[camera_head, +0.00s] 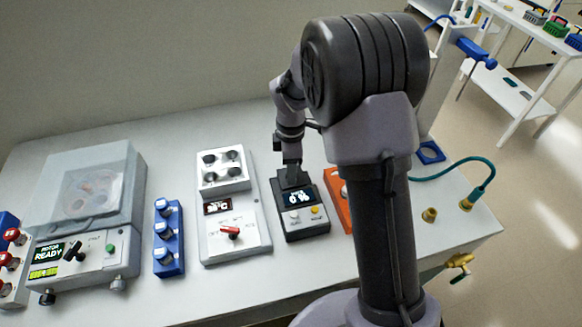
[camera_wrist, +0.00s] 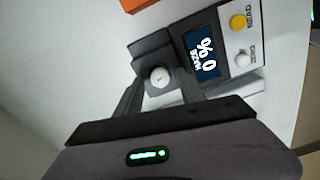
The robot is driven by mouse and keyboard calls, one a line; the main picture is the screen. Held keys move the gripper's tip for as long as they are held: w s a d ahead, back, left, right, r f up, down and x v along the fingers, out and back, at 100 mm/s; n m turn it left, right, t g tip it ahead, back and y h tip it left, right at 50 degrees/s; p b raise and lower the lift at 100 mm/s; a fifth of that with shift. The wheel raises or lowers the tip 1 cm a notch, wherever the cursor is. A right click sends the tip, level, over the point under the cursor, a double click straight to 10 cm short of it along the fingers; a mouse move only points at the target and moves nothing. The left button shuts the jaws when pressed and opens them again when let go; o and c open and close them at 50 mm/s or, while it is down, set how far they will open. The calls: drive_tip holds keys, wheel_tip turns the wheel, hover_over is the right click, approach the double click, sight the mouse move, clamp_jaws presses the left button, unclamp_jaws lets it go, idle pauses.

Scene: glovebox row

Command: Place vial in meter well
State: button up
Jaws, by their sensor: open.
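The meter (camera_head: 303,224) is a dark box with a screen showing 0 %, a white button and a yellow button. It also shows in the wrist view (camera_wrist: 207,54), where its raised dark block sits beside the screen. A vial with a round white cap (camera_wrist: 160,77) shows from above at this block, apparently in the well; its body is hidden, so how deep it sits cannot be told. My gripper (camera_wrist: 160,88) is open, with one finger on each side of the cap. In the head view my gripper is over the back of the meter, largely hidden by my arm.
An orange item (camera_head: 337,201) is close on the right.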

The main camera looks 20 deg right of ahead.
drive_tip(key=s+r+m+t+p, duration=0.1)
drive_tip(key=s+r+m+p, duration=0.25)
drive_tip(key=r, duration=1.45)
drive_tip(key=s+a+r+m+t, duration=0.1)
drive_tip(key=s+r+m, duration=0.1)
drive_tip(key=s+m, duration=0.3)
drive_tip(key=s+a+r+m+t+y, duration=0.1)
drive_tip(key=s+r+m+t, duration=0.1)
drive_tip(key=s+m, duration=0.4)
drive_tip(key=s+a+r+m+t+y, duration=0.1)
drive_tip(key=s+r+m, duration=0.2)
drive_tip(key=s, duration=0.7)
drive_tip(key=m, duration=0.2)
drive_tip(key=shift+s+a+r+m+t, duration=0.3)
drive_tip(key=shift+s+a+m+t, duration=0.05)
drive_tip(key=shift+t, duration=0.05)
